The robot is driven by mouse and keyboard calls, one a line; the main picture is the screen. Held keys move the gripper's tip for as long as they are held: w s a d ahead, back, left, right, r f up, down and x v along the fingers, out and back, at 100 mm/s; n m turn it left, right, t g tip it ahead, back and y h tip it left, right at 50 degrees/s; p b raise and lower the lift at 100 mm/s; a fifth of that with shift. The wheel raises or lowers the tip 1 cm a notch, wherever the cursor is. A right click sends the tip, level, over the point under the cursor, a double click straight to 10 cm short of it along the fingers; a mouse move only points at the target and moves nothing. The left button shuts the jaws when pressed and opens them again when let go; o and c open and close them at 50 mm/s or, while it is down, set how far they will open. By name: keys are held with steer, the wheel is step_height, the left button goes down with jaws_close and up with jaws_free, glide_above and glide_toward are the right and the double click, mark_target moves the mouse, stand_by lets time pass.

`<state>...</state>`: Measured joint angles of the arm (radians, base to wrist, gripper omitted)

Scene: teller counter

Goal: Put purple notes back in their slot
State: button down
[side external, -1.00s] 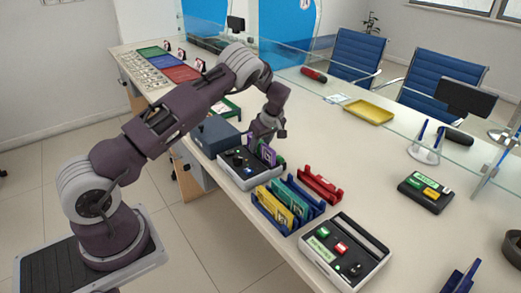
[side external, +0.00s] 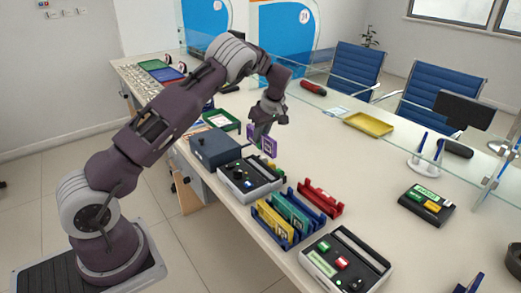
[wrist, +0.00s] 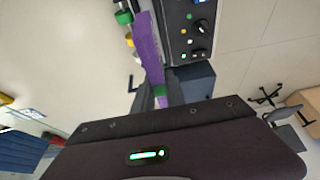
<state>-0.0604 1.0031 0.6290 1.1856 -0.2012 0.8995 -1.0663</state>
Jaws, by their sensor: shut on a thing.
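The purple notes (side external: 263,145) are a flat upright bundle held by my gripper (side external: 262,128) above the far side of the grey counting machine (side external: 243,196). In the wrist view the bundle shows as a long purple strip (wrist: 147,45), with the fingers (wrist: 160,97) closed at its near end. The machine with its knobs (wrist: 198,25) lies right beside the strip there. A blue rack (side external: 268,235) holds yellow notes (side external: 274,220) and teal notes (side external: 291,211). A red rack (side external: 320,197) stands just behind it. I cannot tell whether any compartment of the blue rack is empty.
A dark blue box (side external: 213,147) stands left of the machine. A second console (side external: 345,262) is at the front right. A green tray (side external: 221,119) and a yellow tray (side external: 368,124) lie farther back. A glass screen runs along the rear. The counter's middle is clear.

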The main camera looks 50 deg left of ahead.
mark_target(272, 140)
step_height(272, 140, up, 6)
steer(key=shift+f, duration=0.2)
steer(key=shift+d+r+m, duration=0.2)
steer(key=shift+m, duration=0.1)
steer(key=d+f+m+t, duration=0.1)
steer(key=m, duration=0.2)
steer(key=d+f+m+t+h, duration=0.1)
steer(key=d+m, duration=0.1)
steer(key=m, duration=0.1)
steer(key=d+f+m+t, duration=0.1)
steer(key=d+m, duration=0.1)
steer(key=shift+d+m, duration=0.2)
steer(key=shift+m, duration=0.2)
steer(key=d+r+m+g+h, duration=0.15)
steer(key=d+m+h, duration=0.25)
steer(key=d+m, duration=0.65)
steer(key=d+r+m+g+h, duration=0.15)
steer(key=d+m+h, duration=0.3)
steer(key=m, duration=1.15)
steer(key=shift+y, duration=0.35)
steer(key=f, duration=1.4)
steer(key=shift+d, duration=0.35)
